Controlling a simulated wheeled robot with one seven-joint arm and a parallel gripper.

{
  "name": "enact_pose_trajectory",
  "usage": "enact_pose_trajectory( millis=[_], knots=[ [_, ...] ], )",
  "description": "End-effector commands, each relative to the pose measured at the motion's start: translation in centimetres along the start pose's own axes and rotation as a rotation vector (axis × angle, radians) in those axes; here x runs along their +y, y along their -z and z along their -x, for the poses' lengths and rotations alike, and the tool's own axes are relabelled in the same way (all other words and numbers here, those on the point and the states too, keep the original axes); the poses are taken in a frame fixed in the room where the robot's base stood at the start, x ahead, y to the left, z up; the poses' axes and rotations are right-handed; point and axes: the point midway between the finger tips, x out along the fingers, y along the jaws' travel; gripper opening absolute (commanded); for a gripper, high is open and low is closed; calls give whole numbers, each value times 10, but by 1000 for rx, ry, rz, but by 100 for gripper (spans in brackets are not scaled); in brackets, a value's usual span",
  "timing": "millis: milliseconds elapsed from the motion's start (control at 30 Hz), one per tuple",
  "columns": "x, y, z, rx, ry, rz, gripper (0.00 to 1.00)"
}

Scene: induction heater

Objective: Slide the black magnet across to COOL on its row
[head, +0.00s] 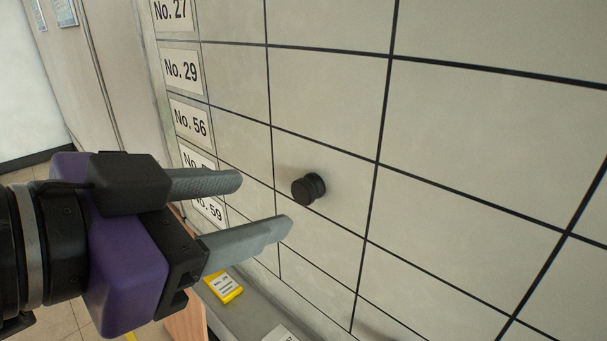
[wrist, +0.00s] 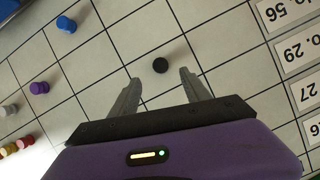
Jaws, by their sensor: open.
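The black magnet (head: 309,189) is a small round knob on the pale gridded board. It sits in what looks like the No. 56 row, in the second cell right of the labels. It also shows in the wrist view (wrist: 160,65), just beyond and between my fingertips. My gripper (head: 265,203) is open and empty, left of the magnet in the head view, with its fingers pointing at the board. In the wrist view my gripper (wrist: 160,76) has one finger on each side of the magnet's line, apart from it. No COOL heading is in view.
Row labels such as the No. 56 label (head: 188,117) run down the board's left edge. The wrist view shows a blue magnet (wrist: 66,24), a purple magnet (wrist: 39,88) and a red magnet (wrist: 25,142) at left. A yellow item (head: 224,287) lies below the board.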

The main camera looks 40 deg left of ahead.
Motion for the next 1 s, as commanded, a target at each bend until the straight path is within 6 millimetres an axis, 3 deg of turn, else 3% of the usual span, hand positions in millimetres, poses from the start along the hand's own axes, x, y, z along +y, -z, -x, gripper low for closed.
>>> enact_pose_trajectory(
  millis=[167, 600, 1000],
  knots=[
    [0, 0, -9, 0, -1, 2, 55],
    [0, 1, -68, 0, 0, 1, 55],
    [0, 0, -78, 0, 1, 0, 55]
  ],
)
